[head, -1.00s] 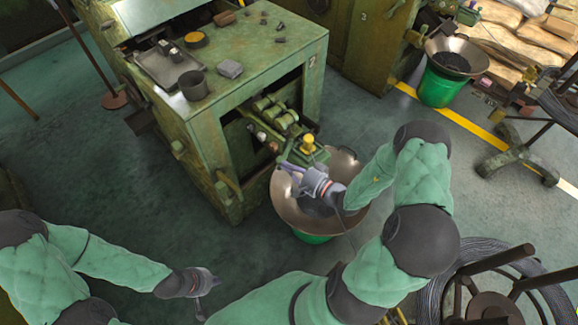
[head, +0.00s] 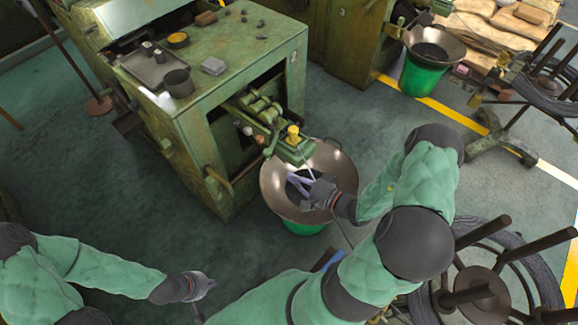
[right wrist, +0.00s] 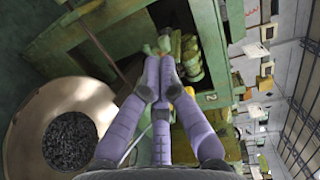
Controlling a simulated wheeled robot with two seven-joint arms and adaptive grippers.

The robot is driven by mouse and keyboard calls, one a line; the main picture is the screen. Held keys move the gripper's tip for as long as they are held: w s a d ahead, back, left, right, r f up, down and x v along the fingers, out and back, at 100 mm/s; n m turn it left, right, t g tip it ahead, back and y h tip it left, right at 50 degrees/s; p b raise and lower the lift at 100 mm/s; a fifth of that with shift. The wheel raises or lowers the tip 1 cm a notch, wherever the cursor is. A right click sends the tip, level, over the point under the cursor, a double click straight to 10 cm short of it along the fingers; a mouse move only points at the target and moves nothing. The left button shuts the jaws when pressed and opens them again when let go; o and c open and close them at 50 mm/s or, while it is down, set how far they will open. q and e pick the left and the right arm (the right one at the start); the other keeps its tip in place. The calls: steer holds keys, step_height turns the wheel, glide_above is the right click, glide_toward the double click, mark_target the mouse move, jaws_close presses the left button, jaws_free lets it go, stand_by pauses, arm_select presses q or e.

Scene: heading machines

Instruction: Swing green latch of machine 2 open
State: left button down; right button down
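Machine 2 is the worn green cabinet (head: 205,130) with a "2" on its side, left of centre in the head view. In its open bay sit green rollers and a green part with a yellow knob (head: 293,131). I cannot tell for sure which piece is the latch. My right gripper (head: 292,184) is over the metal bowl, in front of and below that knob, touching nothing I can make out.
The wide metal bowl (head: 341,170) on a green bucket stands right under the bay. A tray (head: 150,68), a dark cup (head: 178,82) and small parts lie on the machine top. A wire coil stand (head: 480,285) is at lower right.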

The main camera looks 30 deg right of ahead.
steer(key=shift+s+a, duration=0.2)
steer(key=shift+s, duration=0.8)
